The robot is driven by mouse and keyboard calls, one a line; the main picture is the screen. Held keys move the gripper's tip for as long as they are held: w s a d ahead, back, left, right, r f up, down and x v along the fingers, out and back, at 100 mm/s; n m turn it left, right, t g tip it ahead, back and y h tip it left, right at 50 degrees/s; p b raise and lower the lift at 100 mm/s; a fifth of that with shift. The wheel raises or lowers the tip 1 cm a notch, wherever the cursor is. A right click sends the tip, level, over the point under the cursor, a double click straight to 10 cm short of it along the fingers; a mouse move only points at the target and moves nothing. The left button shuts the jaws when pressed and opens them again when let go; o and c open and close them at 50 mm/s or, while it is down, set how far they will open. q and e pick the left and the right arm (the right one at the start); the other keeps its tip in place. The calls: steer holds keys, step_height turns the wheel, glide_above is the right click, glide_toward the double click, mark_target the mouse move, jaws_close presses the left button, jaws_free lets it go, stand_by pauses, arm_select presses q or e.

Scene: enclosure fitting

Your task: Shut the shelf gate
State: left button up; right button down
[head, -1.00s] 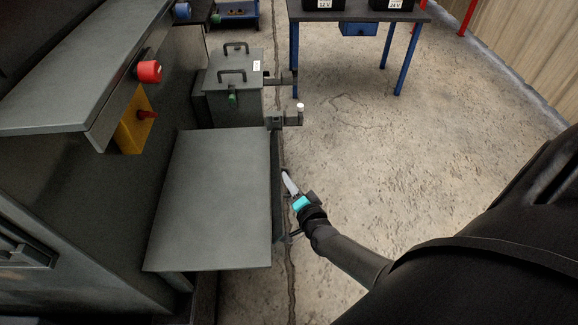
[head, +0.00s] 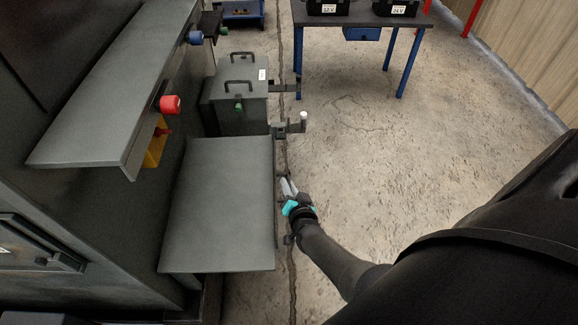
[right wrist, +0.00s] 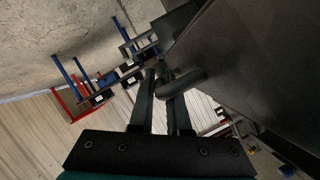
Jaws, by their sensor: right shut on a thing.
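The grey shelf (head: 220,205) juts out from a dark cabinet in the head view. The shelf gate (head: 277,185) shows only as a thin dark strip along the shelf's right edge. My right gripper (head: 287,187) is beside that edge. In the right wrist view the fingers of my right gripper (right wrist: 165,88) are shut on a dark rounded handle (right wrist: 183,81) next to a large dark panel (right wrist: 245,50), which seems to be the gate. A bracket with a white-tipped knob (head: 303,116) stands at the shelf's far right corner. My left gripper is out of view.
A grey box with two handles (head: 240,75) stands behind the shelf. A red knob (head: 170,105) sticks out from the cabinet above left. A blue-legged table (head: 360,20) stands at the back. The concrete floor (head: 400,150) to the right is clear.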

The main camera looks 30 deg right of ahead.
stand_by(0.3)
steer(key=c, duration=1.2)
jaws_free()
steer(key=shift+o, duration=0.2)
steer(key=shift+s+a+r+p, duration=0.2)
steer(key=shift+s+p, duration=0.15)
steer(key=shift+s, duration=0.1)
steer(key=p+v, duration=0.5)
steer(key=v, duration=0.9)
steer(key=shift+s, duration=0.15)
